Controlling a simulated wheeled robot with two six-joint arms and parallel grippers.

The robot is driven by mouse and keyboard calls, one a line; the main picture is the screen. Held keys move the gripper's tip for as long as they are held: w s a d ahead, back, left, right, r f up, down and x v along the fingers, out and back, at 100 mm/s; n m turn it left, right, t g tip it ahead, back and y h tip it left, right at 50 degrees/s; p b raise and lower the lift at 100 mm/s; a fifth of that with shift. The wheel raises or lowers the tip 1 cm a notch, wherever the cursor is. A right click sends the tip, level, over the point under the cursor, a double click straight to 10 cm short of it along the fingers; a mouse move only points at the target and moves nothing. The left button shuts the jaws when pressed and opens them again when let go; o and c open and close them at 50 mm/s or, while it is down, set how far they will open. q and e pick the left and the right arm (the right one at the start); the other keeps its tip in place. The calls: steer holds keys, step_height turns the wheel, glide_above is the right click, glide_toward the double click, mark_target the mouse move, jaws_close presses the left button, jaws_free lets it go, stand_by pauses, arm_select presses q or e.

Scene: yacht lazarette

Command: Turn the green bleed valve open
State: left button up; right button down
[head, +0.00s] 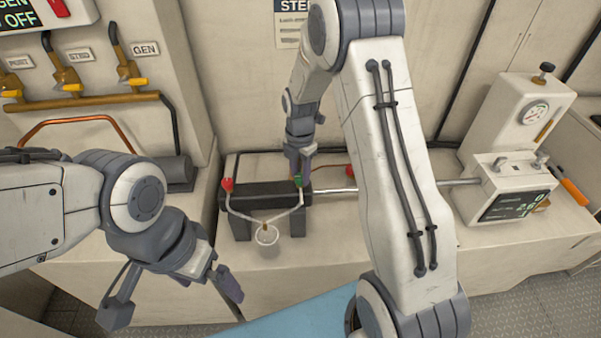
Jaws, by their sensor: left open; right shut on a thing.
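The green bleed valve (299,181) stands on top of the dark block (265,196), at its right end. My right gripper (299,174) reaches down from above and is shut on the green valve, hiding part of it. A red valve (227,184) stands at the left end of the block. Pale tubes run from both valves to a small white cup (267,235) in front of the block. My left gripper (175,300) is open and empty, low at the left, well apart from the block.
A pump-like unit with a gauge (534,112) and a digital readout box (513,205) stand on the bench at right. An orange-handled tool (574,192) is beside them. Yellow-handled valves (137,82) and pipes line the left wall. A blue mat (290,316) lies in front.

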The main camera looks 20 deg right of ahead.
mark_target(300, 177)
steer(key=shift+n, duration=0.4)
steer(key=c, duration=0.5)
jaws_free()
step_height(300, 177, up, 11)
steer(key=b, duration=0.2)
steer(key=shift+f, duration=0.2)
